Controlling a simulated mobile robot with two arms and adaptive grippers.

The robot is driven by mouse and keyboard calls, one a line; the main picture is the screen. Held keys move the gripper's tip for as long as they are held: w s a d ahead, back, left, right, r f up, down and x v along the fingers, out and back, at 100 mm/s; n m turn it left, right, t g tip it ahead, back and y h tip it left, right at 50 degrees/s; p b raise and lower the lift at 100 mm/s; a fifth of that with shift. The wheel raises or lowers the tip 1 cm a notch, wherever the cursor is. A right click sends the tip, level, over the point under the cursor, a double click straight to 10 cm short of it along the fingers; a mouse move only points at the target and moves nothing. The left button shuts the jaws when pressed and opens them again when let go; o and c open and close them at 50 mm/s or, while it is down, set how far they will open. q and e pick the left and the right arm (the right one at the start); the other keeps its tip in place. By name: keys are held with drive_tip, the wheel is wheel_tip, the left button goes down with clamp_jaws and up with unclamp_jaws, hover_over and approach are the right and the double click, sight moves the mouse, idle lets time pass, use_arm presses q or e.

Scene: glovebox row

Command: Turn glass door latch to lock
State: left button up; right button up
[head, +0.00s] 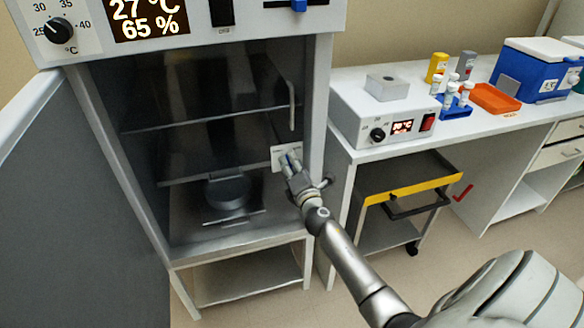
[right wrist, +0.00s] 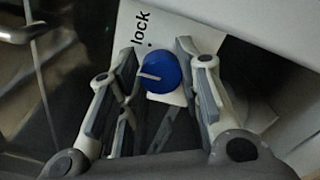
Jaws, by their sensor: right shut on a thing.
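The glass door (head: 215,90) covers the front of the incubator's chamber and looks closed, with a vertical handle (head: 292,105) near its right edge. The latch is a round blue knob (right wrist: 160,73) on a white plate (head: 279,152) low on the door's right side. The plate carries the word "lock" (right wrist: 141,29). The knob's white line points left in the right wrist view, not squarely at the word. My right gripper (head: 289,160) is at the plate, its fingers on both sides of the knob and shut on it. My left gripper is not in view.
The incubator's solid outer door (head: 75,200) stands open at the left. A bench (head: 350,72) at the right holds a heater block (head: 385,112), an orange tray (head: 494,98) and a blue cooler (head: 535,70). A yellow-edged cart (head: 410,188) stands under the bench.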

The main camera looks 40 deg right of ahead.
drive_tip(key=m+b, duration=0.1)
drive_tip(key=m, duration=0.3)
drive_tip(key=shift+f+m, duration=0.15)
drive_tip(key=shift+m, duration=2.15)
drive_tip(key=o, duration=1)
drive_tip(key=v, duration=1.2)
